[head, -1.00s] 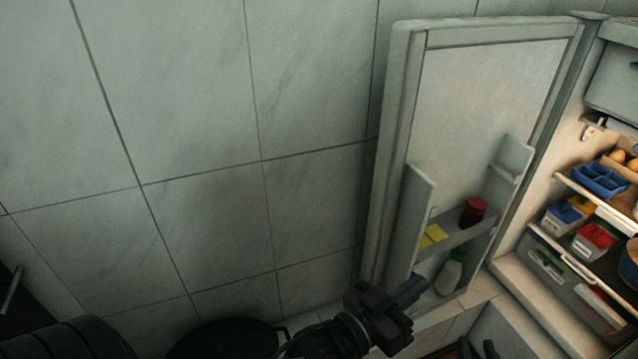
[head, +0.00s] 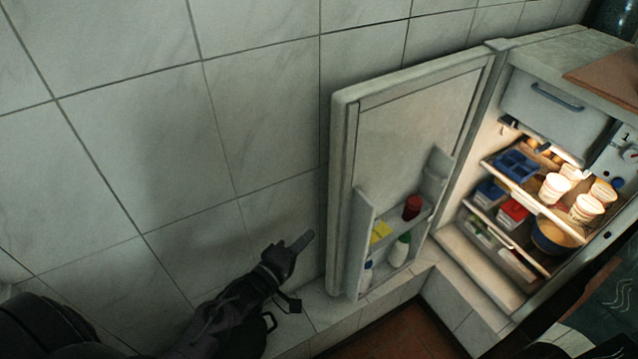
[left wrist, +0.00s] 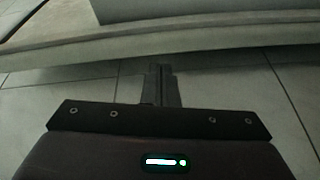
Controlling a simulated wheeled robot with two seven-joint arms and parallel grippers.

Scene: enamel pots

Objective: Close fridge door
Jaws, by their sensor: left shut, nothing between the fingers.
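The fridge door (head: 400,160) stands wide open in the head view, swung out to the left of the fridge (head: 560,125), close to the tiled wall. Its inner side faces me, with door shelves holding a red-lidded jar (head: 411,207), a yellow item and bottles. My left gripper (head: 301,241) is shut and empty, left of the door's free edge, between door and wall. In the left wrist view my shut fingertips (left wrist: 160,72) point at a pale edge (left wrist: 180,36), which appears to be the door; contact cannot be told. My right gripper is not in view.
The fridge interior holds white tubs (head: 570,190), blue and red containers and a bowl (head: 553,236). A tiled ledge (head: 330,315) runs below the door. A brown board (head: 610,75) lies on top of the fridge. Reddish floor (head: 385,325) is clear in front.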

